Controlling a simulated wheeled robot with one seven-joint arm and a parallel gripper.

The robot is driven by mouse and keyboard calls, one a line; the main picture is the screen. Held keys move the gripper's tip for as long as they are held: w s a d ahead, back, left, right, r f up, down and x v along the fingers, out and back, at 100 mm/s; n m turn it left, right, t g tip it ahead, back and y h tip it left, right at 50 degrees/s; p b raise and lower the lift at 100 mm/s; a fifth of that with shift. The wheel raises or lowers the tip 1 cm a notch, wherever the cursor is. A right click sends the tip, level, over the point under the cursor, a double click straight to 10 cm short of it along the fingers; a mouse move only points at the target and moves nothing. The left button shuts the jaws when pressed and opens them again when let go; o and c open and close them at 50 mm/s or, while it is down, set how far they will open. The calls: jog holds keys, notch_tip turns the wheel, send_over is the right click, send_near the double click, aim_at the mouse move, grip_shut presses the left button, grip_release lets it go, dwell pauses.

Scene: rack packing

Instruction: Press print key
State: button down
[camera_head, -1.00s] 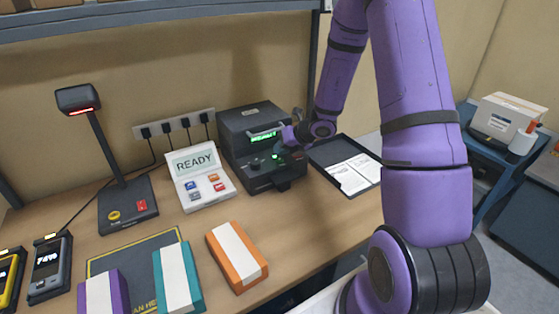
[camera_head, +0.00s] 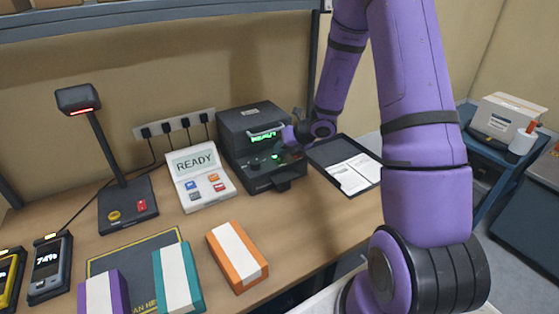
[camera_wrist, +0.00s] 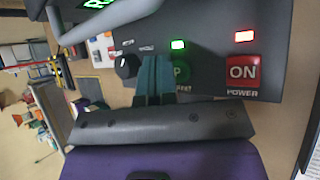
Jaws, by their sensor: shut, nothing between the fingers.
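The black label printer (camera_head: 247,128) stands at the back of the bench with a lit green display. A green light glows above the key. My gripper (camera_wrist: 153,72) has its teal fingers shut and empty, at the panel over the key's left side. I cannot tell whether they touch the key. In the head view my gripper (camera_head: 283,150) is at the printer's front, small and partly hidden.
A red ON power switch (camera_wrist: 242,71) is right of the key, and a black knob (camera_wrist: 127,66) is left. A READY keypad (camera_head: 200,178) stands left of the printer; a black tray (camera_head: 347,165) with papers lies right. Colored boxes lie in front.

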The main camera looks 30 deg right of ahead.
aim_at(281, 159)
jog(key=shift+f, duration=0.1)
jog(key=shift+f, duration=0.35)
jog(key=shift+f, duration=0.35)
dwell(0.9)
jog(key=shift+r, duration=0.8)
jog(key=shift+r, duration=2.5)
jog(key=shift+r, duration=0.1)
